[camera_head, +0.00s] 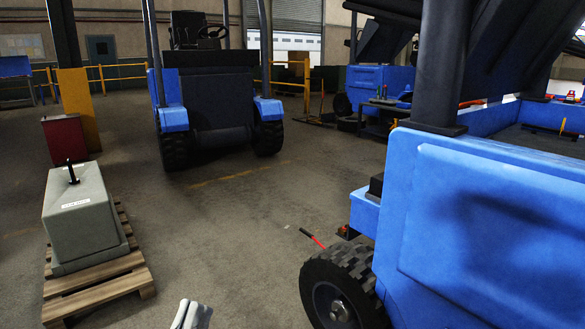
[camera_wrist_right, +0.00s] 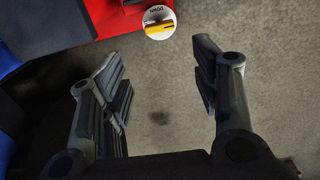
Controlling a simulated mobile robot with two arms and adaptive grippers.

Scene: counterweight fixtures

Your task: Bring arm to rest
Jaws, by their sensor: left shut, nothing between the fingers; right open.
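My left gripper (camera_head: 192,314) shows at the bottom edge of the head view, with only its light-coloured tip in the picture. Its fingers are together with nothing between them, and it is apart from the pallet. My right gripper (camera_wrist_right: 160,90) fills the sides of the right wrist view. Its dark fingers are spread wide, with only floor seen between them. The rest of both arms is out of view.
A grey counterweight block (camera_head: 80,218) with a black post stands on a wooden pallet (camera_head: 105,287) at left. A large blue vehicle (camera_head: 475,225) fills the right.

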